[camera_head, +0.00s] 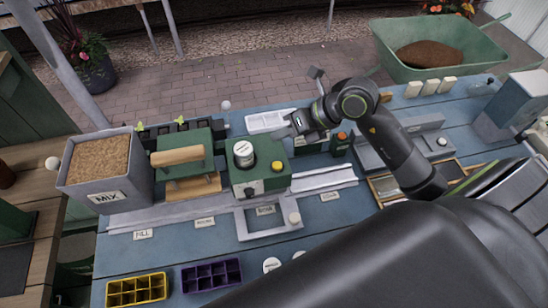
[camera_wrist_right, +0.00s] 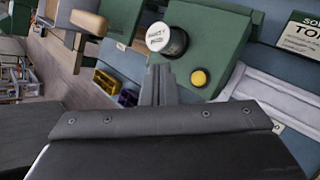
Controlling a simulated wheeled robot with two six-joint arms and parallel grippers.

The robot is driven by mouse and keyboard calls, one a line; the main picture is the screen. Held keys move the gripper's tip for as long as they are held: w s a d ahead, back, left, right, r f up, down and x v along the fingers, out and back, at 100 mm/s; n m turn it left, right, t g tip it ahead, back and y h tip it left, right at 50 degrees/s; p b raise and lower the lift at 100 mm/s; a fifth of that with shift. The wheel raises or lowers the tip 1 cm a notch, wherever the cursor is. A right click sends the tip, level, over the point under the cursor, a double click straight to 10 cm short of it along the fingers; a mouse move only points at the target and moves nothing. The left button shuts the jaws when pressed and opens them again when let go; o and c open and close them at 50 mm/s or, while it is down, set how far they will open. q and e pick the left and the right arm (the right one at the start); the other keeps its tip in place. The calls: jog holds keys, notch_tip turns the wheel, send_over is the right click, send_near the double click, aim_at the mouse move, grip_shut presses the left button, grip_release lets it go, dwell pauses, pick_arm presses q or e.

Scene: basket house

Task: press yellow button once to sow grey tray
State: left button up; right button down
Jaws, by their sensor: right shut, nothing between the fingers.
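The yellow button (camera_head: 278,166) is a small round cap on top of the green machine (camera_head: 245,182), right of its white-lidded jar (camera_head: 243,153). The button also shows in the right wrist view (camera_wrist_right: 199,78). My right gripper (camera_head: 298,122) is shut and empty, above and behind the machine in the head view, apart from the button. Its fingers (camera_wrist_right: 157,86) point toward the machine in the right wrist view, left of the button. My left gripper is not in view.
A pale rail (camera_head: 325,179) runs along the blue bench, with a grey frame (camera_head: 268,216) in front of the machine. A MIX bin (camera_head: 105,170) stands left. Yellow (camera_head: 136,290) and purple (camera_head: 212,275) trays lie in front. A green wheelbarrow (camera_head: 440,60) stands behind.

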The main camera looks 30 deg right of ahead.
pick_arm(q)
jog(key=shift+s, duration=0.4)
pick_arm(e)
jog(key=shift+s, duration=0.1)
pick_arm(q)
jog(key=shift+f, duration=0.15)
pick_arm(e)
jog(key=shift+f, duration=0.1)
jog(key=b, duration=0.6)
send_over(281, 166)
notch_tip(281, 166, down, 7)
jog(key=shift+f+b, duration=0.55)
jog(key=shift+f, duration=0.25)
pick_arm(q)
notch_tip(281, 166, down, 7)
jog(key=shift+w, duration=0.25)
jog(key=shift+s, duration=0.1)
pick_arm(e)
jog(key=shift+f, duration=0.1)
pick_arm(q)
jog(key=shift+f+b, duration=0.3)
jog(key=shift+b, duration=0.1)
pick_arm(e)
jog(key=shift+f, duration=0.3)
